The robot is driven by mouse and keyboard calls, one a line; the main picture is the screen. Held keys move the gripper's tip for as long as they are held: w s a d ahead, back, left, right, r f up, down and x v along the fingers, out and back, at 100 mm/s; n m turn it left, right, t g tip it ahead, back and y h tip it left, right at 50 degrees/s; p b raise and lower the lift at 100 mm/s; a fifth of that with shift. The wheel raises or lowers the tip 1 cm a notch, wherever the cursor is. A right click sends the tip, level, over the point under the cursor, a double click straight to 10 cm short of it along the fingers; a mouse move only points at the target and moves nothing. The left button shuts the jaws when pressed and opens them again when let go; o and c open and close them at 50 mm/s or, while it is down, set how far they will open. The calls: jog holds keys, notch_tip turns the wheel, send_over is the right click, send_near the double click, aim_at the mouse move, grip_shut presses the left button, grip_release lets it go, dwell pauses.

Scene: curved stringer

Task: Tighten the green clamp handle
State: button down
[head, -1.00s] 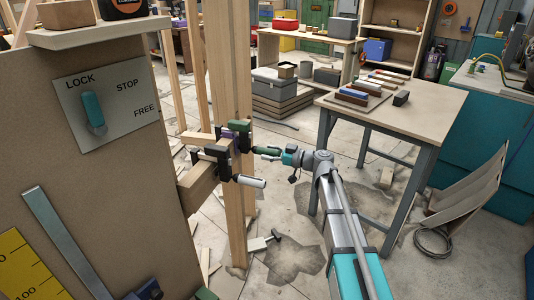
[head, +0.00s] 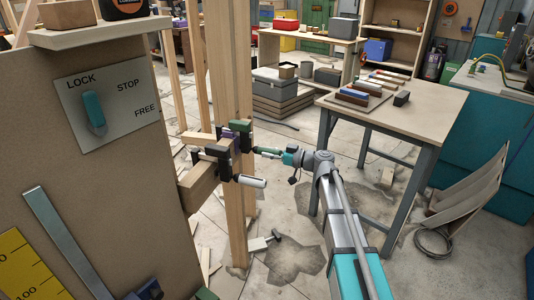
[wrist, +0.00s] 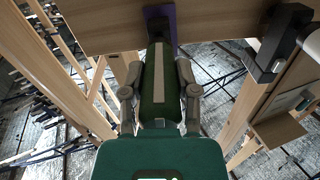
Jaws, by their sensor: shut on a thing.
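The green clamp handle (head: 269,152) points right from a dark clamp at the wooden post (head: 238,210). In the wrist view the handle (wrist: 157,88) is a dark green grip with a pale stripe facing the camera. My gripper (head: 284,155) is at the handle's right end in the head view. In the wrist view its two grey fingers (wrist: 157,100) lie on either side of the handle, shut on it. A purple piece (wrist: 161,22) shows behind the handle's far end. The clamp's screw is mostly hidden.
A second dark clamp with a white handle (head: 252,181) sits just below and in front. A panel with a LOCK/STOP/FREE lever (head: 94,112) stands at left. A workbench (head: 432,98) stands at right.

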jog(key=m, duration=0.4)
jog(key=shift+m, duration=0.3)
jog(key=m, duration=0.4)
jog(key=shift+m, duration=0.3)
jog(key=m, duration=0.3)
jog(key=shift+m, duration=0.3)
jog(key=m, duration=1.3)
jog(key=shift+m, duration=0.3)
jog(key=m, duration=0.4)
jog(key=shift+m, duration=0.3)
jog(key=m, duration=0.4)
